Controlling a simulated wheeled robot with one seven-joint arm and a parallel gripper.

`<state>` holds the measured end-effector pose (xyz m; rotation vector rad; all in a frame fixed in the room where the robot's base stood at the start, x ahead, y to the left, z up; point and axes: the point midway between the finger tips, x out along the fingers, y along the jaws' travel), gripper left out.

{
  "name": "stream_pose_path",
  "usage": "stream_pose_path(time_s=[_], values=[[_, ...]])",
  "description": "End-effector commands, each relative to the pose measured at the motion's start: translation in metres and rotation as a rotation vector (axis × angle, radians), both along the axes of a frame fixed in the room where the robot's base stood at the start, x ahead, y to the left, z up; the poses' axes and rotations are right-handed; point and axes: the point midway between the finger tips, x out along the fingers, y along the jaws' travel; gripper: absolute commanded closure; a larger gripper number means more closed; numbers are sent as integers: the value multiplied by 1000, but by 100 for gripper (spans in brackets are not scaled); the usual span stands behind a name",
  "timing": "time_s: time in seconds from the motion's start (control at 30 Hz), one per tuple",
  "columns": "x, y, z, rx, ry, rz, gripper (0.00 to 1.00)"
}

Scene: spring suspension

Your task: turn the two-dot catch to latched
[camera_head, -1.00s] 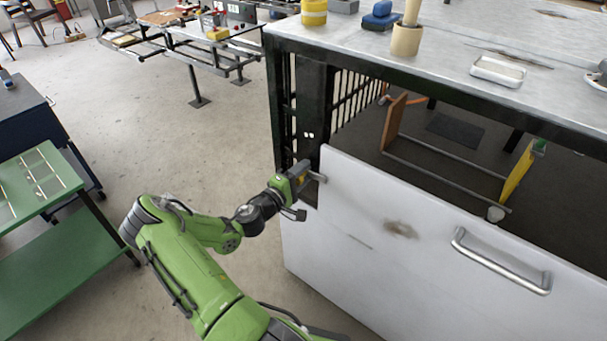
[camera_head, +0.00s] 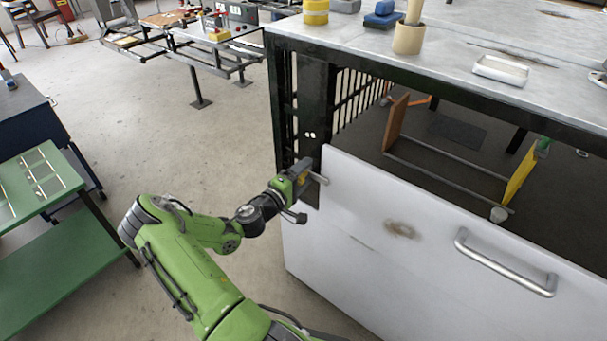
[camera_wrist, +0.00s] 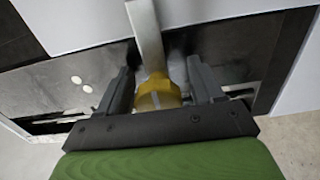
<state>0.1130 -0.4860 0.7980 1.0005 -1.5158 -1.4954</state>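The two-dot catch has a yellow hub (camera_wrist: 158,93) with a grey metal lever (camera_wrist: 147,35), pointing up in the wrist view. Two white dots (camera_wrist: 81,83) mark the dark plate left of it; they also show on the dark post in the head view (camera_head: 310,135). In the head view the lever (camera_head: 318,178) reaches right over the edge of the white panel (camera_head: 360,225). My gripper (camera_wrist: 160,85) has its fingers apart on either side of the hub, with a visible gap at each side. In the head view my gripper (camera_head: 300,180) partly hides the catch.
The white panel has a bar handle (camera_head: 505,265) and stands below a grey-topped bench (camera_head: 450,60). The bench's dark frame and bars rise beside my gripper. A green cart (camera_head: 70,240) stands at the left.

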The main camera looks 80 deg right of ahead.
Motion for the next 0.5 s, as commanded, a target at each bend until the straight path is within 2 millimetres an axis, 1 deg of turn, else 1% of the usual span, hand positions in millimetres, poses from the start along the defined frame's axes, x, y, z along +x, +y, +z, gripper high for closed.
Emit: stream_pose_path(time_s=[0.23,0.3,0.37,0.47,0.5], values=[[0,0,1,-1,2,0,33],[2,4,1,0,2,1,33],[5,11,1,0,3,1,33],[16,33,2,1,5,5,33],[21,44,3,2,5,6,33]])
